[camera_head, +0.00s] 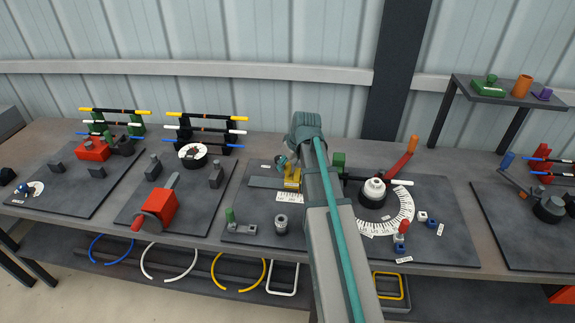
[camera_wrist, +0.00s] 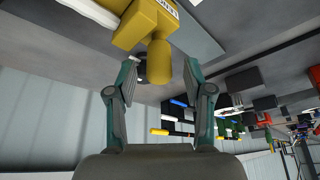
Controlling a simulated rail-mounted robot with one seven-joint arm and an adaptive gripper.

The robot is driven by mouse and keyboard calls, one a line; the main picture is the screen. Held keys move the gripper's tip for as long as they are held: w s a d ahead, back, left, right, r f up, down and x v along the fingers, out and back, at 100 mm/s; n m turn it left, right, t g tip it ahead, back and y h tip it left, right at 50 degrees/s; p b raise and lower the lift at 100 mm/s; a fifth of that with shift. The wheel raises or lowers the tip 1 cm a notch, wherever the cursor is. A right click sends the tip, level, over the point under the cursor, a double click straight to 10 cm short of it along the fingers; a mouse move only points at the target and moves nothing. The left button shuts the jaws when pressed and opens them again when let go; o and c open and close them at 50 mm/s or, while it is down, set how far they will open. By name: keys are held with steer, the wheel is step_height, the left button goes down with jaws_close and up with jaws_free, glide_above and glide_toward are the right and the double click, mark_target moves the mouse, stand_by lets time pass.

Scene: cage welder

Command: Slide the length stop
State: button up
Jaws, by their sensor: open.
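The length stop (camera_head: 292,179) is a small yellow block on a grey track (camera_head: 263,182) in the middle of the bench. A white scale plate (camera_head: 290,197) lies along the track's front side. In the wrist view the stop is a yellow block (camera_wrist: 135,28) with a white label, and its rounded yellow knob (camera_wrist: 158,62) points toward my gripper (camera_wrist: 159,76). The jaws are open, one finger on each side of the knob's end, with gaps visible. In the head view my gripper (camera_head: 286,160) is just behind the stop, partly hidden by my arm.
To the right stand a round bender (camera_head: 374,191) with a white dial and an orange-handled lever (camera_head: 401,158). A green-topped peg (camera_head: 230,216) and a grey cylinder (camera_head: 281,225) stand in front of the track. A red-handled tool (camera_head: 158,205) is to the left.

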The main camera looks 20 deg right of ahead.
steer(key=a+v, duration=0.1)
steer(key=v, duration=1)
steer(key=shift+d, duration=0.5)
